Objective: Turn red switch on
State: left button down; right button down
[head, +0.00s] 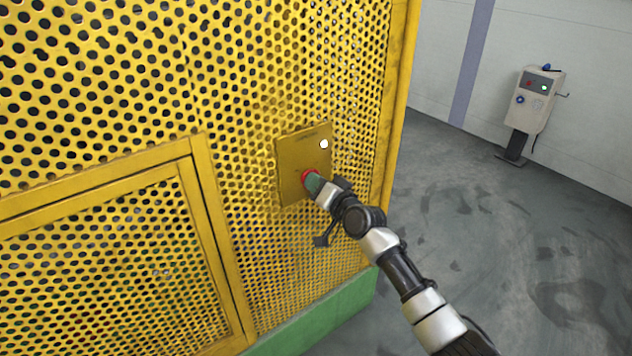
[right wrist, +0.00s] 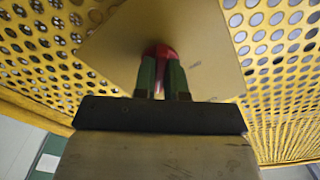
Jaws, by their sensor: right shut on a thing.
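The red switch (head: 309,179) sits on a yellow plate (head: 290,158) fixed to the perforated yellow guard. A white round button or lamp (head: 324,144) is on the same plate, above and right of the switch. My right gripper (head: 313,184) is at the plate, with its fingertips on the switch. In the right wrist view the green fingers (right wrist: 161,80) are shut on the red switch (right wrist: 158,50), one on each side. The fingers hide part of the switch, so I cannot tell its exact position. My left gripper is not in view.
The perforated yellow guard (head: 100,80) fills the left, with a framed panel (head: 100,270) low down and a green base (head: 320,325) beneath. A grey control box on a post (head: 535,100) stands at the back right. The grey floor between is clear.

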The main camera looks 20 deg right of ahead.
jog(key=shift+f+m, duration=0.1)
jog(key=shift+m, duration=0.3)
jog(key=c, duration=1.2)
grip_release()
jog(key=p+v, duration=0.1)
jog(key=v, duration=0.9)
jog(key=shift+s+d, duration=0.15)
jog(key=shift+s, duration=0.25)
